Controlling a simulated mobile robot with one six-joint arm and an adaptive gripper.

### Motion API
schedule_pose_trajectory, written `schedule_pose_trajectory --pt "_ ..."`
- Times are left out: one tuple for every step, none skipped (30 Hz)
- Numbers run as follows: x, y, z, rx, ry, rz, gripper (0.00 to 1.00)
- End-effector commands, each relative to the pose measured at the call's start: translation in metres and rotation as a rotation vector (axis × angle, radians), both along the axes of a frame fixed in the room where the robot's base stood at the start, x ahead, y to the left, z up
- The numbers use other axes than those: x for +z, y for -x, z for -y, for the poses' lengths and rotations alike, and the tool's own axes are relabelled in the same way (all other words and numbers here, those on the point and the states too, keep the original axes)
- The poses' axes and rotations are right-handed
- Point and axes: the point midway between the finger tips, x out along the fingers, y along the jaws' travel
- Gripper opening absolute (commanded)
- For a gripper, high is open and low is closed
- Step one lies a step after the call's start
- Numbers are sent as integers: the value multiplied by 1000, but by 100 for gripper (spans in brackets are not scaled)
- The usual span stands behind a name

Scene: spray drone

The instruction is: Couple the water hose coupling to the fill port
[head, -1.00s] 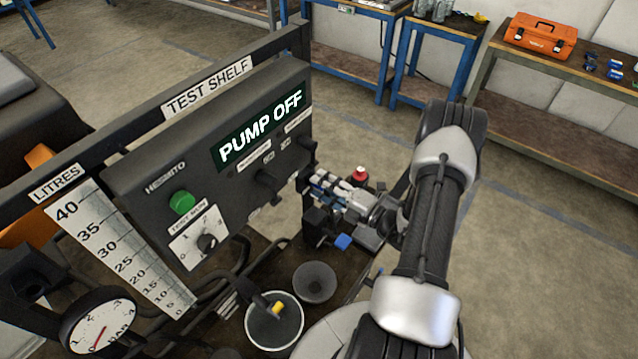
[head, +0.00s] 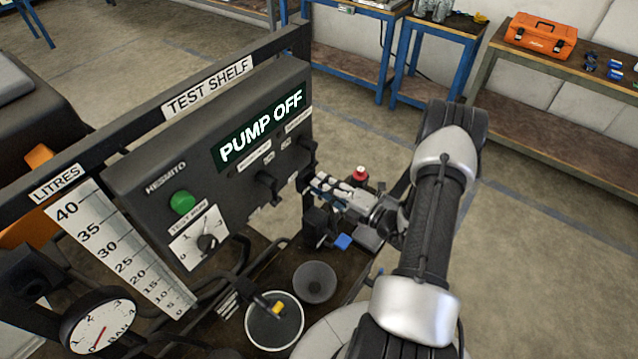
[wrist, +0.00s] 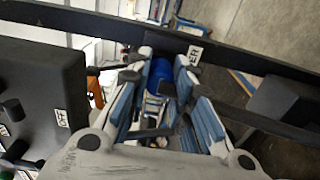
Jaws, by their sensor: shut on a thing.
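My gripper (head: 326,187) is at the right end of the test shelf, close to the dark bracket on the panel's edge. In the wrist view its blue-padded fingers (wrist: 165,62) are shut on a blue round part (wrist: 159,73), which appears to be the water hose coupling. I cannot pick out the fill port in either view.
The control panel (head: 165,215) reads "PUMP OFF" and has a green button (head: 181,202). A red knob (head: 360,174) and a blue tab (head: 343,241) are near my gripper. A grey funnel-like cup (head: 315,282) and a white-rimmed bucket (head: 301,318) stand below. Open floor lies right.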

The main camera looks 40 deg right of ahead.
Motion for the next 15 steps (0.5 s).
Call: schedule_pose_trajectory --pt "0 2 1 -2 -1 0 0" --pt "0 4 2 -3 -1 0 0" --pt "0 5 2 -2 -2 -1 0" --pt "0 6 3 -2 -2 -1 0" --pt "0 7 3 -2 -2 -2 0" --pt "0 9 4 -2 -2 -2 0" --pt "0 10 4 -2 -2 -2 0" --pt "0 11 5 -2 -2 -2 0" --pt "0 13 5 -3 -2 -2 0" --pt "0 14 6 -3 -2 -2 0" --pt "0 15 6 -2 -2 -2 0" --pt "0 17 6 -2 -2 -2 0" --pt "0 18 7 -2 -2 -2 0" --pt "0 19 7 -2 -1 -1 0" --pt "0 20 8 -2 -1 -1 0"
